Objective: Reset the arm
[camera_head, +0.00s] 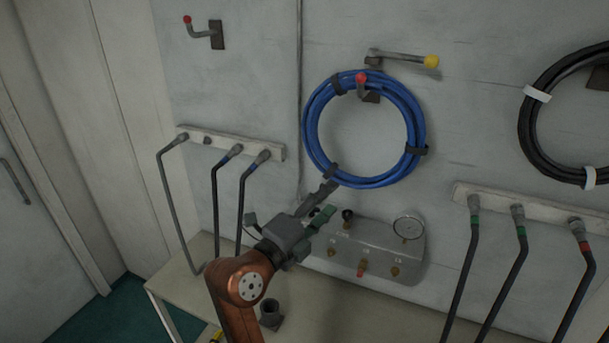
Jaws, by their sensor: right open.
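My right arm comes up from the bottom of the head view, with an orange-brown wrist link. Its gripper (327,200) is open, with its two fingers apart and nothing between them. The fingers point up and to the right, in front of the wall, below the blue hose coil (312,128). They appear just left of the grey air panel (385,254), which has a round gauge (408,228) and several knobs. Whether the fingers touch anything behind them cannot be told. My left gripper is not in view.
The blue coil hangs on a red-tipped hook (362,86); a yellow-tipped bar (405,58) is above it. Hose racks (270,149) (545,207) flank the panel. A black coil (527,125) hangs at right. A bench (180,285) lies below, with a small dark cup (270,312).

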